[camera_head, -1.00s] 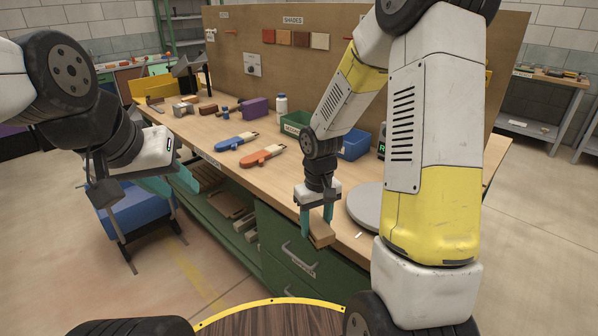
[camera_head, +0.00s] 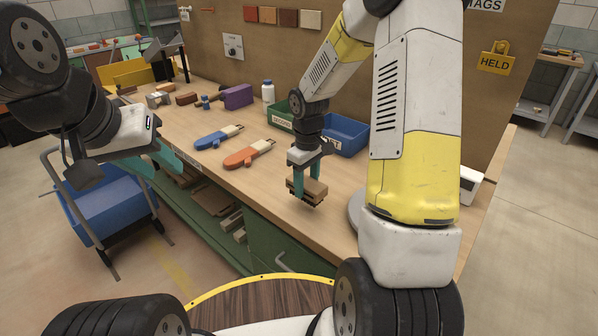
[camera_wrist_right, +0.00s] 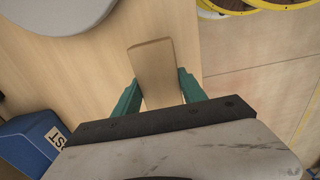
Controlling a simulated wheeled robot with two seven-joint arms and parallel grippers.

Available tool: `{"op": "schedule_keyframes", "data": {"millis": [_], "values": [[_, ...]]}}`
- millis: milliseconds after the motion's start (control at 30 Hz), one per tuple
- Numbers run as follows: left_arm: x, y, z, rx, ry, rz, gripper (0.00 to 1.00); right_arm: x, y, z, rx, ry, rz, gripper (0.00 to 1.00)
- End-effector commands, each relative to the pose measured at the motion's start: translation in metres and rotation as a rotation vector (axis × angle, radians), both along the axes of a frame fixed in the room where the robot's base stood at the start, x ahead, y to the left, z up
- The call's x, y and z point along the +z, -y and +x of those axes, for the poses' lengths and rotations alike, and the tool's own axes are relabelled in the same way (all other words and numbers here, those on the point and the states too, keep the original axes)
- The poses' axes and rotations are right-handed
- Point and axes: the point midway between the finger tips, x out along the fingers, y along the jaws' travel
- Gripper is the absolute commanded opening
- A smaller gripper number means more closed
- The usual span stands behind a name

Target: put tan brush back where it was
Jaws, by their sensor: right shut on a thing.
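The tan brush (camera_head: 314,187) is a tan wooden block with a dark underside. My right gripper (camera_head: 307,183) is shut on it and holds it over the workbench (camera_head: 265,205), near the front edge. I cannot tell whether its underside touches the top. In the right wrist view the brush (camera_wrist_right: 152,66) sticks out between the teal fingers (camera_wrist_right: 155,95). My left gripper (camera_head: 158,160) is empty, with its fingers apart, off the bench's front edge at the left.
An orange-handled tool (camera_head: 247,154) and a blue-handled tool (camera_head: 217,137) lie left of the brush. A green bin (camera_head: 281,118) and a blue bin (camera_head: 346,134) stand behind it. A grey round plate (camera_head: 354,208) is to its right. Bare wood lies around the brush.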

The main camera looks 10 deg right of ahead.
Motion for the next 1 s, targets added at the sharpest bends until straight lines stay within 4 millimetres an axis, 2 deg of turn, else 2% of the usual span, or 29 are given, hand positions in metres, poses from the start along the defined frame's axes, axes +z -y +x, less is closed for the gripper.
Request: {"op": "schedule_keyframes", "data": {"millis": [33,133,400,600,967,1000], "values": [[0.0,0.0,0.0,0.0,0.0,0.0,0.36,-0.001,0.004,0.011,-0.003,-0.001,0.001,0.11],[0.0,0.0,0.0,0.0,0.0,0.0,0.36,-0.003,0.009,0.025,-0.001,0.001,0.001,0.11],[0.0,0.0,0.0,0.0,0.0,0.0,0.36,-0.007,0.015,0.042,-0.001,-0.001,0.0,0.11],[0.0,0.0,0.0,0.0,0.0,0.0,0.36,-0.037,0.015,0.04,0.0,-0.003,0.0,0.11],[0.0,0.0,0.0,0.0,0.0,0.0,0.36,-0.042,0.014,0.04,0.0,-0.001,-0.001,0.11],[0.0,0.0,0.0,0.0,0.0,0.0,0.36,-0.042,0.014,0.04,0.0,-0.001,-0.001,0.53]]}}
